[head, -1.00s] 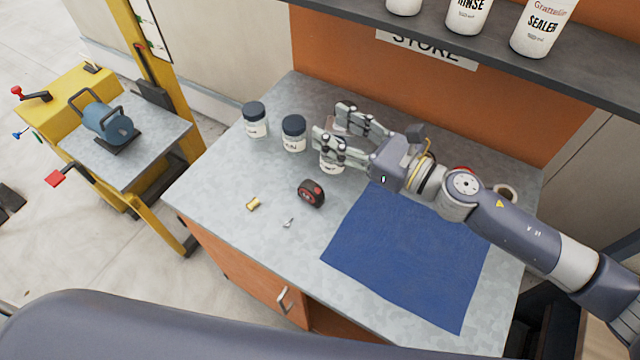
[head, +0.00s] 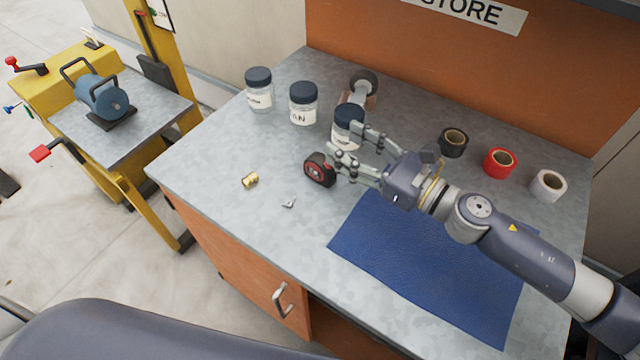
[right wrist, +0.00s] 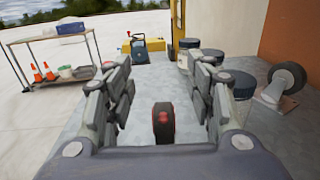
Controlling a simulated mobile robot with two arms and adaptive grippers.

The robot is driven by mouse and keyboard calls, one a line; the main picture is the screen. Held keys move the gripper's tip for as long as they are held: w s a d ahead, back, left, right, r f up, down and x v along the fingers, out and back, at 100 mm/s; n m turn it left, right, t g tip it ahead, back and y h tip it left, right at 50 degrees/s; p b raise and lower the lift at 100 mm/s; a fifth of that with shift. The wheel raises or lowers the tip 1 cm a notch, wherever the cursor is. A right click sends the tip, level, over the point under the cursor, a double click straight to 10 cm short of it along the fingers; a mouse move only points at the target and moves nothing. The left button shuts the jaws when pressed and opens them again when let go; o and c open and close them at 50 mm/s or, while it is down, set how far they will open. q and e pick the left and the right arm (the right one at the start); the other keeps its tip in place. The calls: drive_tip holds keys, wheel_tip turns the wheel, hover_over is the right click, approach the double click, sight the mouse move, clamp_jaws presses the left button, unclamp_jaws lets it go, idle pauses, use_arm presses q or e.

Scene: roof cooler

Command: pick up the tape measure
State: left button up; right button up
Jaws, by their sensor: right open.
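The tape measure (head: 320,170) is black and red and stands on the grey worktop, left of the blue mat. My right gripper (head: 343,141) is open just to its right, with its fingers pointing towards it. In the right wrist view the tape measure (right wrist: 163,122) shows between the two spread fingers, low and near the palm side of the picture. Whether a finger touches it is not clear. My left gripper is not seen in either view.
A lidded jar (head: 347,127) stands close behind my right fingers. Two more jars (head: 302,103) and a caster wheel (head: 363,85) are behind. A brass fitting (head: 250,180) and small metal piece (head: 288,202) lie left. Tape rolls (head: 500,162) and a blue mat (head: 430,262) are right.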

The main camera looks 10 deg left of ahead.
sight(319, 163)
wheel_tip(319, 163, down, 11)
drive_tip(key=b, duration=0.3)
drive_tip(key=shift+r, duration=0.2)
drive_tip(key=shift+w+a+r+p, duration=0.35)
drive_tip(key=shift+a+r, duration=0.1)
drive_tip(key=shift+a, duration=0.2)
drive_tip(key=shift+w+a+f, duration=0.15)
drive_tip(key=shift+w+a, duration=0.1)
drive_tip(key=shift+a, duration=0.25)
drive_tip(key=p+x, duration=0.1)
drive_tip(key=x, duration=0.3)
drive_tip(key=shift+w+a, duration=0.1)
drive_tip(key=shift+a, duration=0.05)
drive_tip(key=shift+w+a, duration=0.15)
drive_tip(key=shift+a, duration=0.15)
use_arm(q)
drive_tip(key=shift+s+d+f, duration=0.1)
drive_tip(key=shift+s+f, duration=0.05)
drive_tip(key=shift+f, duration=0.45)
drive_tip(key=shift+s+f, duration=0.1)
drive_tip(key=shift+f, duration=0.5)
use_arm(e)
clamp_jaws()
